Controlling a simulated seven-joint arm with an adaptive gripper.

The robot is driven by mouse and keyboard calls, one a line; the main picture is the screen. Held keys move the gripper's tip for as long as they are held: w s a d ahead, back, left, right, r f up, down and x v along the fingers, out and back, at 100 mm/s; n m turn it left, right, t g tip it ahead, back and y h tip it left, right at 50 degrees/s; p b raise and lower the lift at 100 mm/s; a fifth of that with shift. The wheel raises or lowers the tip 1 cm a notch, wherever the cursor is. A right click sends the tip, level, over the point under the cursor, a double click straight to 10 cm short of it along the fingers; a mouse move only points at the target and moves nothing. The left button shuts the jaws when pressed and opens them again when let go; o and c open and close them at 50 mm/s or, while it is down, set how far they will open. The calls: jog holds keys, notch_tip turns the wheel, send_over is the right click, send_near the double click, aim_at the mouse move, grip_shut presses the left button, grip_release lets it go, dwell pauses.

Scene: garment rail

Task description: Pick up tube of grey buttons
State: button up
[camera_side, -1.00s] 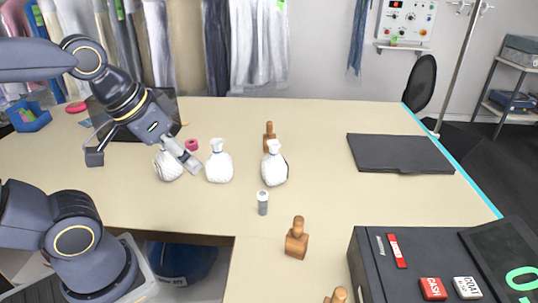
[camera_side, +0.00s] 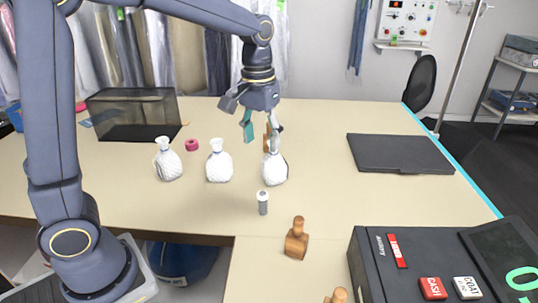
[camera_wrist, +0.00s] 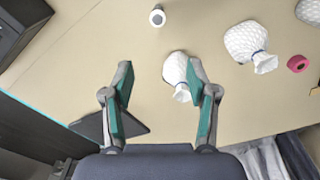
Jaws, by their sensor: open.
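The tube of grey buttons (camera_side: 262,203) stands upright on the table, a small grey cylinder with a white cap, in front of the rightmost white bag. In the wrist view the tube (camera_wrist: 157,17) shows from above near the top edge, beyond the fingertips. My gripper (camera_side: 262,138) is open and empty, pointing down over the table behind the tube. In the wrist view its two teal-padded fingers (camera_wrist: 160,85) are spread wide. The rightmost white bag (camera_side: 275,170) shows close to the right fingertip; I cannot tell whether they touch.
Two more white bags (camera_side: 219,167) (camera_side: 168,165) and a pink roll (camera_side: 192,145) lie to the left. A wooden stamp (camera_side: 297,241) stands right of the tube, near the cash register (camera_side: 375,262). A dark flat slab (camera_side: 400,153) lies at right. Table around the tube is clear.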

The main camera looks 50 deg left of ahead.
aim_at(263, 202)
jog(key=f, duration=1.3)
jog(key=shift+d+f, duration=0.15)
jog(key=shift+d, duration=0.05)
jog(key=f, duration=0.5)
jog(key=shift+s+d+f, duration=0.1)
jog(key=shift+s+d, duration=0.1)
grip_shut()
